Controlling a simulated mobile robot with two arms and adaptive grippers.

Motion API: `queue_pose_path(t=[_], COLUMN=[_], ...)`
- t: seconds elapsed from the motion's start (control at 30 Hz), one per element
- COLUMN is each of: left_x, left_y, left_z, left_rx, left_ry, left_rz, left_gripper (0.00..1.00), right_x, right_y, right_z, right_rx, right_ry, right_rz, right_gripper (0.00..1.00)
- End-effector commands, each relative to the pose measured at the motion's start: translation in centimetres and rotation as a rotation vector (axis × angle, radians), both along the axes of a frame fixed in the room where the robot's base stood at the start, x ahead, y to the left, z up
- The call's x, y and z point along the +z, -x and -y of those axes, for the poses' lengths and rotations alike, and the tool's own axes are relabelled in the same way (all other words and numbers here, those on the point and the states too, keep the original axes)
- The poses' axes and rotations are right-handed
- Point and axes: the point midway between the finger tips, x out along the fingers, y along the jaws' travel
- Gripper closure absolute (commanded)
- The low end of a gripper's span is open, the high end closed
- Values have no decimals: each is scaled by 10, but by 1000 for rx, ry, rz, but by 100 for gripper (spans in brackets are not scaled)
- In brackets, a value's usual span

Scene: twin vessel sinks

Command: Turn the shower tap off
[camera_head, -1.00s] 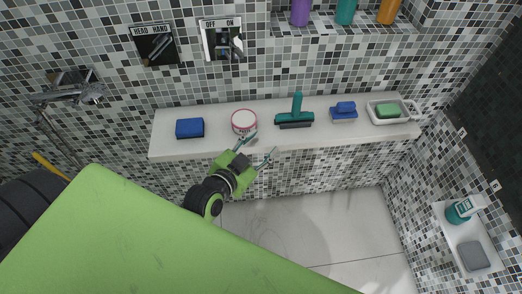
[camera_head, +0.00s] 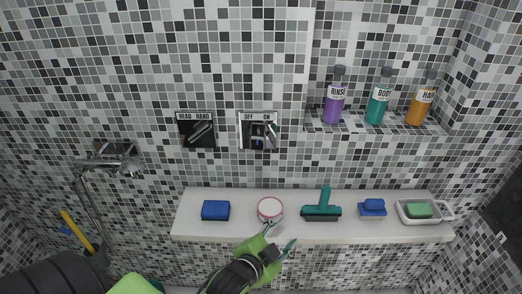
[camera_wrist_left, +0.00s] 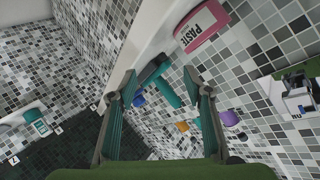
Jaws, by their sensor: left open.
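The shower tap plate (camera_head: 258,144), labelled OFF and ON, is on the tiled wall right of the HEAD/HAND plate. Its chrome lever (camera_head: 271,131) is at the right, under ON. In the left wrist view, a white-framed plate (camera_wrist_left: 297,103) shows at the right edge, partly cut off. My left gripper (camera_head: 279,236) is open and empty, below the tap plate and just in front of the ledge by the round tub. Its spread fingers show in the left wrist view (camera_wrist_left: 158,105) with nothing between them held. My right gripper is out of view.
The white ledge (camera_head: 345,231) holds a blue sponge (camera_head: 215,210), a paste tub (camera_head: 270,208), a teal squeegee (camera_head: 322,211), a blue brush (camera_head: 372,208) and a soap dish (camera_head: 408,217). Bottles stand on the shelf at upper right. The wall between ledge and tap plate is clear.

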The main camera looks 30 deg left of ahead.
Motion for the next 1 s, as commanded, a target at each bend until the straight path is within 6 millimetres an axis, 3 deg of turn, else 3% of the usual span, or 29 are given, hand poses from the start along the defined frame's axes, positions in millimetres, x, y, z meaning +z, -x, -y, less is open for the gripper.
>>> queue_pose_path(t=[0.17, 0.3, 0.5, 0.6, 0.77, 1.0], left_x=[47, 95, 156, 172, 181, 184], left_y=[-13, -16, -8, -5, -9, -46], left_z=[-29, -56, -81, -87, -93, -116], left_rx=[32, 113, 239, 278, 295, 295], left_ry=[-389, -668, -933, -995, -1024, -1024], left_rz=[31, 61, 97, 106, 110, 110], left_gripper=[54, 54, 54, 54, 54, 54], right_x=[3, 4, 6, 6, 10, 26], right_y=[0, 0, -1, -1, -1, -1], right_z=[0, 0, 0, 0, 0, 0], right_rx=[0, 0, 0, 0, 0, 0], right_ry=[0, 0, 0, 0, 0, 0], right_rz=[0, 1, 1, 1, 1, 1], right_gripper=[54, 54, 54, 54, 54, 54])
